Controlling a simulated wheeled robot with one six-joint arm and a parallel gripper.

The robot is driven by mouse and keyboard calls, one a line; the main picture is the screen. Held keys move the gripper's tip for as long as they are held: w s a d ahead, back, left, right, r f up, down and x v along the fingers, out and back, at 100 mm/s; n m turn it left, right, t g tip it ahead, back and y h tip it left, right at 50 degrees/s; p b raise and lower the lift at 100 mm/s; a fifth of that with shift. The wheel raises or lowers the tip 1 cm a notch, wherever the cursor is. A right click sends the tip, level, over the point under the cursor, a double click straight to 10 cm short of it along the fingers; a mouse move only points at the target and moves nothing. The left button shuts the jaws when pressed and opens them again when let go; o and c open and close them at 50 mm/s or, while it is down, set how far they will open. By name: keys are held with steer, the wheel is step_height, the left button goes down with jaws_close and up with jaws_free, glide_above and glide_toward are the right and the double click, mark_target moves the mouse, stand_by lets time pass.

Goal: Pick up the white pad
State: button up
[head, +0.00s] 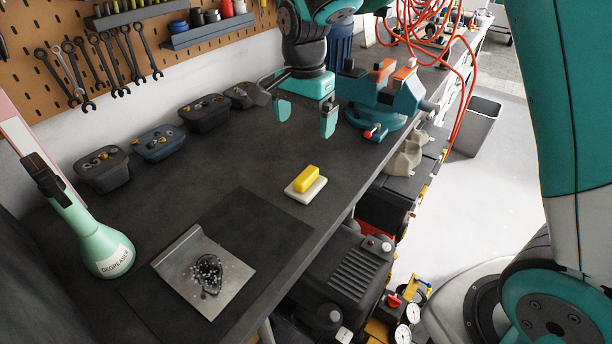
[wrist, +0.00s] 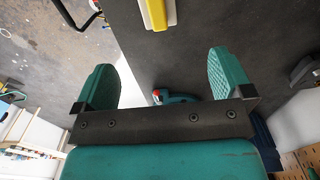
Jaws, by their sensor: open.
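The white pad (head: 293,194) lies flat on the dark workbench near its front edge in the head view. A yellow block (head: 307,178) rests on top of it and covers much of it. In the wrist view the pad (wrist: 147,16) and the yellow block (wrist: 158,14) show at the top edge, partly cut off. My gripper (head: 307,116) is open and empty above the bench, farther back than the pad and apart from it. Its two teal fingers also show in the wrist view (wrist: 165,80), spread wide.
A teal vise (head: 385,95) stands at the bench's far right end, close to my gripper. Several dark bins (head: 205,113) line the wall. A degreaser bottle (head: 103,250) stands at left. A metal plate with a dark spill (head: 178,282) lies on a dark mat (head: 262,230).

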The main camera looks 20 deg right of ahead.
mark_target(306, 174)
step_height(306, 174, down, 11)
steer(key=shift+s+r+p, duration=0.1)
steer(key=shift+p, duration=1.15)
steer(key=shift+s+f+p, duration=0.15)
steer(key=shift+f+p, duration=1.1)
steer(key=shift+f, duration=1.5)
steer(key=shift+c, duration=0.5)
steer(key=c, duration=0.9)
